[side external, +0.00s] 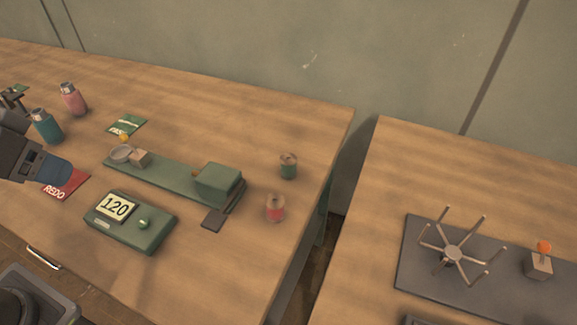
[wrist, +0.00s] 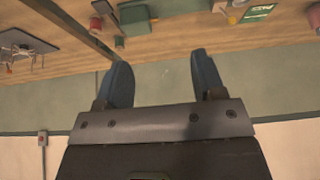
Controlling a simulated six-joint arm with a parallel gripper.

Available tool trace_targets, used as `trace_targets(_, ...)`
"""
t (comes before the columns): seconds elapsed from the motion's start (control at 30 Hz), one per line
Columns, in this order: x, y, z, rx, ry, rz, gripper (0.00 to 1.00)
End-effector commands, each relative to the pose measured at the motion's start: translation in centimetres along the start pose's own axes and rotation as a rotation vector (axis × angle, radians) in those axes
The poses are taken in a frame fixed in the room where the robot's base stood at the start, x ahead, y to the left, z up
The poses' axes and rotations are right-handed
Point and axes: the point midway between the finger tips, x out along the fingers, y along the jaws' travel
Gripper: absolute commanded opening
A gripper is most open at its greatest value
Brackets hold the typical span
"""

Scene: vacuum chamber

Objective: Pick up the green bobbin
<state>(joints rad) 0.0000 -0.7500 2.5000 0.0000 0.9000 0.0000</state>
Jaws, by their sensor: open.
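The green bobbin (side external: 288,166) stands upright near the right end of the left wooden table, close to the edge by the gap. It also shows small in the wrist view (wrist: 119,42), beyond the left finger. A red bobbin (side external: 275,208) stands just in front of it in the side view and appears in the wrist view (wrist: 96,23). My gripper (side external: 60,171) is at the far left of the side view, well away from the green bobbin. In the wrist view my gripper (wrist: 160,68) has its blue fingers spread apart with nothing between them.
A green device (side external: 218,182) on a long base and a box reading 120 (side external: 130,222) lie between my gripper and the bobbins. Teal (side external: 46,126) and pink (side external: 73,99) bottles stand at left. A gap separates the right table, which holds a grey plate (side external: 415,265).

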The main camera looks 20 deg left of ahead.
Motion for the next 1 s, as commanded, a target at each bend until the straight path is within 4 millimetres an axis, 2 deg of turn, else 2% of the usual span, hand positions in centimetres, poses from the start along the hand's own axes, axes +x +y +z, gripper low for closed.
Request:
trace_targets(0.13, 0.0, 0.0, 0.0, 0.0, 0.0, 0.0, 0.75)
trace_targets(0.33, 0.0, 0.0, -0.1, 0.002, 0.0, 0.0, 0.75)
trace_targets(0.47, -0.3, 0.2, -1.5, 0.066, -0.012, 0.001, 0.75)
trace_targets(0.57, -0.5, 0.7, -4.2, 0.194, -0.036, 0.003, 0.75)
trace_targets(0.77, 0.3, 2.8, -12.0, 0.568, -0.098, 0.016, 0.75)
trace_targets(0.87, 1.7, 4.2, -15.6, 0.76, -0.129, 0.026, 0.75)
trace_targets(1.0, 4.5, 6.8, -20.0, 1.026, -0.17, 0.044, 0.75)
